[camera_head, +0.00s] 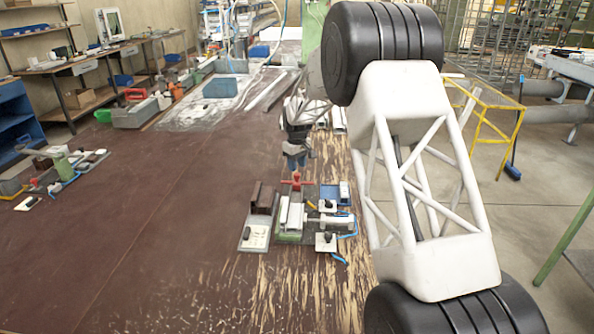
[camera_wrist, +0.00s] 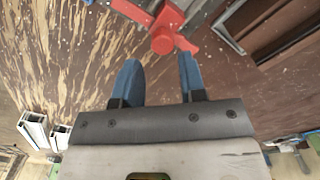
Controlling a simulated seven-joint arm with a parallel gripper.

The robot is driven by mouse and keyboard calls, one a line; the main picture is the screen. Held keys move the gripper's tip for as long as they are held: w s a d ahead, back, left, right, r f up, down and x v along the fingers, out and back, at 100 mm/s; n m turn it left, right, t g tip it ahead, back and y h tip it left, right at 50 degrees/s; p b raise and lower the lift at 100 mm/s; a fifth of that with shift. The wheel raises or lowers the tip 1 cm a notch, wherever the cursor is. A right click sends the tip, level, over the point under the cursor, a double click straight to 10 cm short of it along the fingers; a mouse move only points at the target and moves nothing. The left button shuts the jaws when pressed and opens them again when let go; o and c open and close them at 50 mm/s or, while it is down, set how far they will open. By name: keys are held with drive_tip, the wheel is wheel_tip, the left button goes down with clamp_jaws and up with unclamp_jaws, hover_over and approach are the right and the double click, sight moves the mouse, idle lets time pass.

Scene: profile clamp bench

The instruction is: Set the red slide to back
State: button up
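The red slide (camera_head: 296,182) is a small red cross-shaped piece at the far end of the clamp fixture (camera_head: 290,237) on the bench. In the wrist view the red slide (camera_wrist: 163,38) shows at the top, with a rounded knob and side arms. My gripper (camera_head: 297,164) hangs just above and behind it in the head view. In the wrist view my gripper (camera_wrist: 158,62) has two blue fingers spread apart with nothing between them. The red knob is just beyond the fingertips, roughly in line with the gap. Contact cannot be told.
A brown profile on a light plate (camera_head: 252,237) stands left of the fixture. A blue block (camera_head: 329,193) and blue hoses (camera_head: 340,258) lie at its right. Other fixtures (camera_head: 62,167) stand far left. The brown bench top (camera_head: 150,230) between is clear.

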sight(297, 174)
drive_tip(key=shift+r, duration=2.2)
drive_tip(key=shift+s+d+r, duration=0.3)
drive_tip(key=shift+r, duration=0.1)
drive_tip(key=s+d+r+m, duration=0.2)
drive_tip(key=s+d+r, duration=0.35)
drive_tip(key=s, duration=0.45)
drive_tip(key=s+d+r+m+t, duration=0.1)
drive_tip(key=s+d+r, duration=0.45)
drive_tip(key=s, duration=0.35)
drive_tip(key=s+d+r+m, duration=0.2)
drive_tip(key=s+d+r, duration=0.35)
drive_tip(key=s, duration=0.45)
drive_tip(key=s+d+f+m, duration=0.1)
drive_tip(key=s+d, duration=0.1)
drive_tip(key=s, duration=0.9)
drive_tip(key=s+d+f+m+t, duration=0.1)
drive_tip(key=s+d, duration=0.2)
drive_tip(key=s, duration=0.9)
drive_tip(key=s+d+f+m, duration=0.1)
drive_tip(key=s+d+m, duration=0.1)
drive_tip(key=s, duration=1)
drive_tip(key=shift+d+f+t, duration=0.3)
drive_tip(key=shift+d+f, duration=0.05)
drive_tip(key=shift+d, duration=0.2)
